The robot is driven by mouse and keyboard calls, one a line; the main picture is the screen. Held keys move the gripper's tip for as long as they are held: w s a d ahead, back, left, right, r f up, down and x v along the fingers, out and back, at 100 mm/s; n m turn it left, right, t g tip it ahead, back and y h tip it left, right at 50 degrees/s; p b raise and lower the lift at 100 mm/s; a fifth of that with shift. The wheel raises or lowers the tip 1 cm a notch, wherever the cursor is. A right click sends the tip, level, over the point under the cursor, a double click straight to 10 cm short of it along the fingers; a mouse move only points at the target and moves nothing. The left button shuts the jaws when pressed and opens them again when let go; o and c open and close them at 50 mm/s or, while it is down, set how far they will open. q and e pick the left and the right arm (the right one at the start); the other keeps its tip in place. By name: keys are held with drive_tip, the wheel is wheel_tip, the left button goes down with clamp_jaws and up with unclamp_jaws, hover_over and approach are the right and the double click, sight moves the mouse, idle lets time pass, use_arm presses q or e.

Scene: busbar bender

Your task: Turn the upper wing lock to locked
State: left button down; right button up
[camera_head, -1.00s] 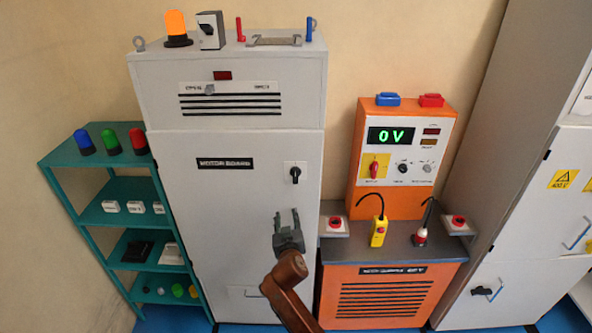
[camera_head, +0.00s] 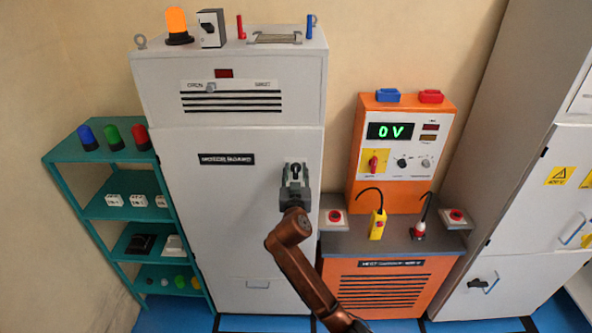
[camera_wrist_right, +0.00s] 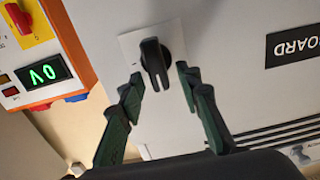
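The upper wing lock (camera_wrist_right: 155,62) is a black wing knob on a white square plate, on the grey cabinet door (camera_head: 235,210). In the right wrist view its wing lies nearly along the picture's vertical. My right gripper (camera_head: 295,183) is in front of the lock and partly covers it in the head view. In the right wrist view the gripper (camera_wrist_right: 161,76) is open, with one fingertip on each side of the wing's near end. Gaps show between the fingers and the knob. My left gripper is not in view.
An orange test unit (camera_head: 392,240) with cables and red buttons stands right of the cabinet. A teal shelf (camera_head: 110,213) stands at left. Another black wing handle (camera_head: 477,283) is low on the right-hand cabinet. The door around the lock is clear.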

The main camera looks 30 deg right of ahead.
drive_tip(key=shift+c, duration=0.3)
clamp_jaws()
idle(0.5)
